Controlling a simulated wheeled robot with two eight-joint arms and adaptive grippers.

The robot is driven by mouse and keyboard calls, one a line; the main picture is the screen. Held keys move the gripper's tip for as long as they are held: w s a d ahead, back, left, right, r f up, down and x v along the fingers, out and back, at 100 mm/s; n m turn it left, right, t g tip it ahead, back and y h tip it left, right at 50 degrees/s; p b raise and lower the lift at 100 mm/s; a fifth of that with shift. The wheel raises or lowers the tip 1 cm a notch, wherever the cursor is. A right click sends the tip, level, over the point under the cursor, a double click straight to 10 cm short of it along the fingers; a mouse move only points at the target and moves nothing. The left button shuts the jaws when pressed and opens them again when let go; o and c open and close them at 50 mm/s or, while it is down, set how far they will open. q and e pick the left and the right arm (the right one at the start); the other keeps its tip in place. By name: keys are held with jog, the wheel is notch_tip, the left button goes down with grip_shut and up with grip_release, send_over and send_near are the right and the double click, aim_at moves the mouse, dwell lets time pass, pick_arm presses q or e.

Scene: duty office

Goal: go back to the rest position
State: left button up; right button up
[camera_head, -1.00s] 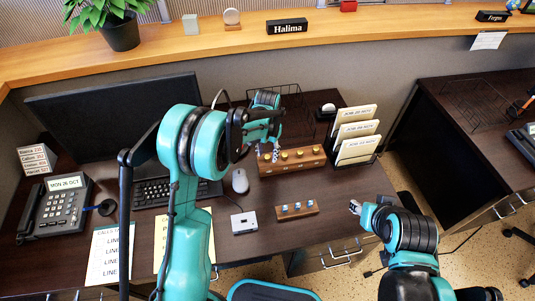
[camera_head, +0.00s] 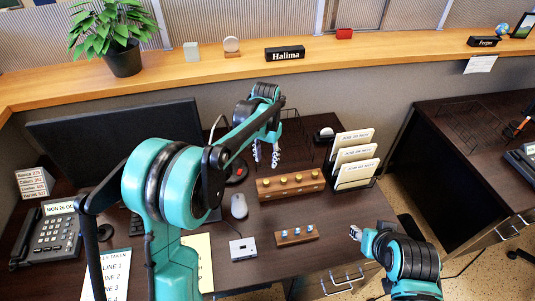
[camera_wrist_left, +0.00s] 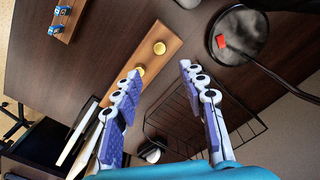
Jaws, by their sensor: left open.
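My left gripper (camera_head: 265,155) hangs over the desk behind the wooden block with yellow knobs (camera_head: 290,186). In the left wrist view my left gripper (camera_wrist_left: 158,75) has its two fingers apart with nothing between them. The wooden block (camera_wrist_left: 150,60) lies below and beyond its fingers there. My right gripper (camera_head: 355,232) is low at the desk's front edge on the right; it is too small to tell whether its fingers are apart.
A smaller block with blue pieces (camera_head: 296,236), a mouse (camera_head: 239,206) and a grey-white box (camera_head: 243,248) are on the desk. A card rack (camera_head: 354,160) stands right of the wooden block. A wire basket (camera_wrist_left: 180,115) and a black lamp-like disc (camera_wrist_left: 237,35) lie near my left fingers.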

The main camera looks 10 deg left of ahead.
pick_arm(q)
jog(key=s+a+r+n+t, duration=0.1)
jog(key=s+a+r+t, duration=0.1)
jog(key=s+r, duration=0.3)
jog(key=s+a+r+n+t, duration=0.1)
jog(key=s+r+t, duration=0.15)
jog(key=s, duration=0.55)
jog(key=s+a+f+n+t, duration=0.1)
jog(key=s+a+f+t, duration=0.1)
jog(key=s, duration=0.9)
jog(key=shift+s+a+t, duration=0.25)
jog(key=shift+s+t, duration=0.1)
